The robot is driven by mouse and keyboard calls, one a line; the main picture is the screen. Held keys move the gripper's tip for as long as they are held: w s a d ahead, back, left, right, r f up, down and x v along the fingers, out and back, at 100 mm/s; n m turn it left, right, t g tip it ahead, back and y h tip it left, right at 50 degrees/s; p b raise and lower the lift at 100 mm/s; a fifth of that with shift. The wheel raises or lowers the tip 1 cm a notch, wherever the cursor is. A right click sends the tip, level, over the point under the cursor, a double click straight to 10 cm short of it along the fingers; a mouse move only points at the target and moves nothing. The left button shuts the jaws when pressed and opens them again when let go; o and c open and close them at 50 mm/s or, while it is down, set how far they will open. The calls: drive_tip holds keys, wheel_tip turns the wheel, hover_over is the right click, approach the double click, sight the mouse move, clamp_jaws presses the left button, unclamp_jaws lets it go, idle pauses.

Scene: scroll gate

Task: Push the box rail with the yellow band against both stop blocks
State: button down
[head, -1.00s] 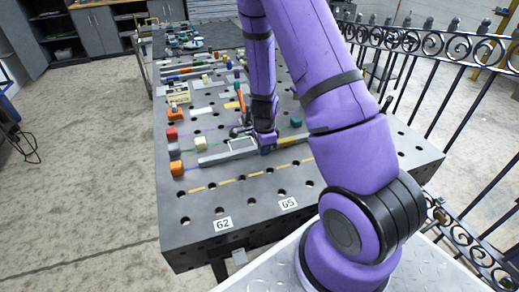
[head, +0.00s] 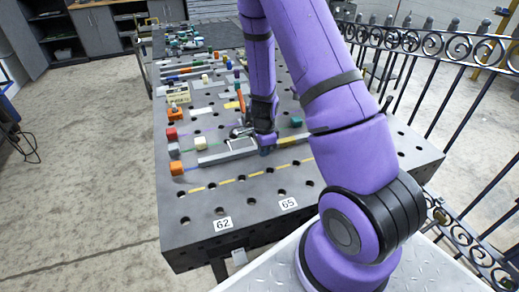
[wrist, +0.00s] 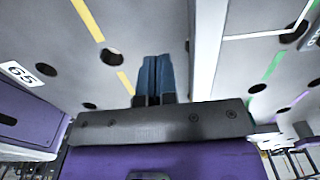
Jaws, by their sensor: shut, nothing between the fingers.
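The long grey box rail (head: 228,154) lies across the table in the head view, with a yellow band (head: 288,140) near its right end. In the wrist view the rail (wrist: 207,50) is a pale bar just right of my fingers. My gripper (head: 266,152) is shut and empty, pointing down at the near side of the rail; its blue fingertips (wrist: 155,75) are together. A narrow gap seems to show between fingers and rail; contact is unclear. I cannot tell for sure which blocks are the stop blocks; my wrist hides part of the area behind the rail.
Orange (head: 177,168), red (head: 171,133) and white (head: 200,143) blocks stand left of the rail or behind its left end. A teal block (head: 296,122) stands behind its right part. A dashed yellow line (head: 225,181) crosses the clear front tabletop.

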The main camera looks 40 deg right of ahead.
drive_tip(key=shift+f, duration=1.1)
drive_tip(key=shift+r, duration=0.2)
drive_tip(key=shift+w, duration=0.15)
idle(0.6)
drive_tip(key=shift+w+d, duration=0.15)
drive_tip(key=shift+w, duration=0.2)
drive_tip(key=shift+w, duration=0.1)
drive_tip(key=shift+w+d, duration=0.15)
drive_tip(key=shift+w, duration=0.25)
drive_tip(key=shift+w, duration=0.1)
drive_tip(key=shift+w+d, duration=0.2)
drive_tip(key=shift+w, duration=0.35)
drive_tip(key=shift+w+d, duration=0.15)
drive_tip(key=shift+w, duration=0.4)
drive_tip(key=shift+w, duration=0.1)
